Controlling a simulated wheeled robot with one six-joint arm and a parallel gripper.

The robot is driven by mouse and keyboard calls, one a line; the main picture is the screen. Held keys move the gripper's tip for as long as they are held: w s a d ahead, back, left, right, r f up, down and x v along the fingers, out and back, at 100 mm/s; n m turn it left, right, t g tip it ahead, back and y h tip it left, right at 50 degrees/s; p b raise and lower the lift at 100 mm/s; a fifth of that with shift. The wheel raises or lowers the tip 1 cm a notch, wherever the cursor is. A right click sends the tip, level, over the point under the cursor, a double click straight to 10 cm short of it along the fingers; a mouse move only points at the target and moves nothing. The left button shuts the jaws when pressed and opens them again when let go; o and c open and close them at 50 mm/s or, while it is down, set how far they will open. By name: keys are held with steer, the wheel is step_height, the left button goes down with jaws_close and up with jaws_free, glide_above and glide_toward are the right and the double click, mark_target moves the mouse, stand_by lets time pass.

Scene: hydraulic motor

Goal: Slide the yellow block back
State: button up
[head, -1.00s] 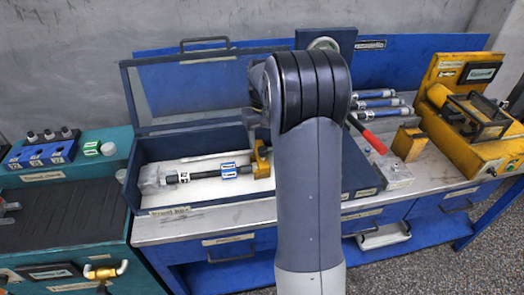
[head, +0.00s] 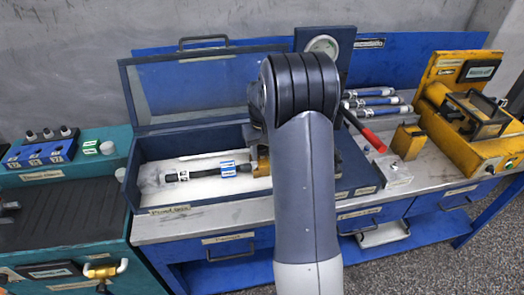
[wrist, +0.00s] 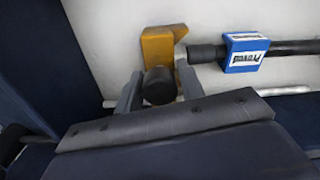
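A yellow block (wrist: 160,47) with a notched upper edge stands at the end of the black rod in the wrist view. A dark round knob (wrist: 158,86) sticks out from it toward me. My gripper (wrist: 160,88) has one finger on each side of this knob; whether they touch it is unclear. In the head view, part of the yellow block (head: 263,161) shows inside the open blue case, mostly hidden by my arm, which also hides my gripper. A second, smaller yellow block (head: 408,143) stands on the bench to the right.
The blue case (head: 195,213) has raised walls and an open lid behind. The black rod (wrist: 290,47) with a blue labelled collar (wrist: 245,53) lies to the block's right in the wrist view. A red-handled lever (head: 372,138) and a yellow machine (head: 470,115) are to the right.

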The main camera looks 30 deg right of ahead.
jaws_close()
steer(key=shift+s+d, duration=0.2)
steer(key=shift+d, duration=0.55)
steer(key=shift+s+d, duration=0.2)
steer(key=shift+d, duration=0.6)
steer(key=shift+s+d, duration=0.2)
steer(key=shift+d, duration=0.55)
steer(key=shift+o, duration=2.4)
jaws_free()
steer(key=shift+r, duration=0.15)
step_height(320, 180, up, 11)
steer(key=shift+f, duration=0.2)
